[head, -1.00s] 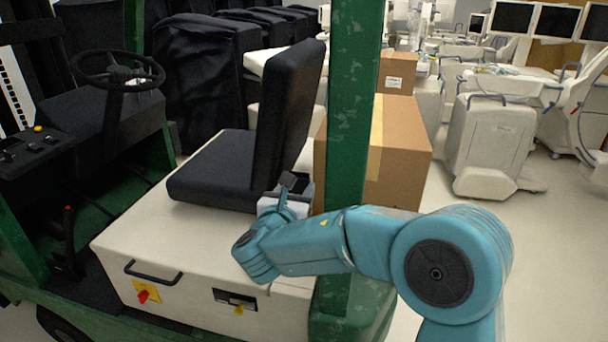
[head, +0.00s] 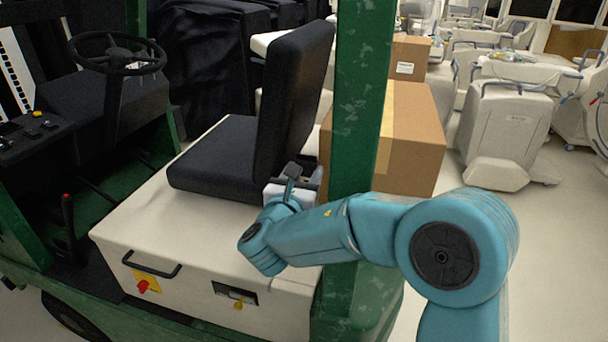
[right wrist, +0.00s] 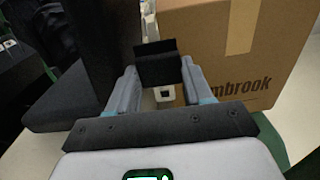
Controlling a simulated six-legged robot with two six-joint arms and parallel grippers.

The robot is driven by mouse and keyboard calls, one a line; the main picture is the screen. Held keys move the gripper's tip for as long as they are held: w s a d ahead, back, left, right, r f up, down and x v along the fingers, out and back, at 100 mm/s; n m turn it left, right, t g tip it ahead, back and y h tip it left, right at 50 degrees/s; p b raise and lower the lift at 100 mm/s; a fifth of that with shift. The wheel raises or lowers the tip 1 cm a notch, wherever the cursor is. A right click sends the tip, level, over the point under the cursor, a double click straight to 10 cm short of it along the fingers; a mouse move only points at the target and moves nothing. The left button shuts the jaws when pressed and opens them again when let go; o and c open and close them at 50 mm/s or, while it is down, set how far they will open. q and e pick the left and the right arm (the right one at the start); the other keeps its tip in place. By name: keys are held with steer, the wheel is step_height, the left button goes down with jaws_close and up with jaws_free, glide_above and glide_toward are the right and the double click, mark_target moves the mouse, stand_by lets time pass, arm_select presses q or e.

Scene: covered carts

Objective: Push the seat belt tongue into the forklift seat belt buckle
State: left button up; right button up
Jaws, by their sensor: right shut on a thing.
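My right gripper (head: 297,182) is beside the rear right of the dark forklift seat (head: 222,158), by the foot of the backrest. In the right wrist view, its two fingers (right wrist: 159,76) are shut on a black block, which looks like the body of the seat belt tongue (right wrist: 158,62). A small pale piece with a dark mark (right wrist: 165,94) shows below the block between the fingers; I cannot tell whether it is the buckle. The tongue's tip is hidden, and I cannot tell whether tongue and buckle touch. My left gripper is out of view.
A green post (head: 358,100) stands close behind my right forearm. A cardboard box (head: 412,140) is behind the post. The pale seat base (head: 165,225) has a free top in front of the seat. The steering wheel (head: 117,54) is at the far left.

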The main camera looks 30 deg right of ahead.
step_height(320, 180, down, 5)
steer(key=b, duration=0.4)
steer(key=shift+f, duration=0.15)
steer(key=shift+w+f+b, duration=0.15)
steer(key=shift+f+b, duration=0.2)
steer(key=shift+b, duration=0.2)
steer(key=shift+r, duration=0.1)
steer(key=shift+b, duration=0.45)
stand_by(0.8)
steer(key=shift+f+b, duration=2)
steer(key=shift+f, duration=0.15)
steer(key=o, duration=1.2)
steer(key=shift+c, duration=0.2)
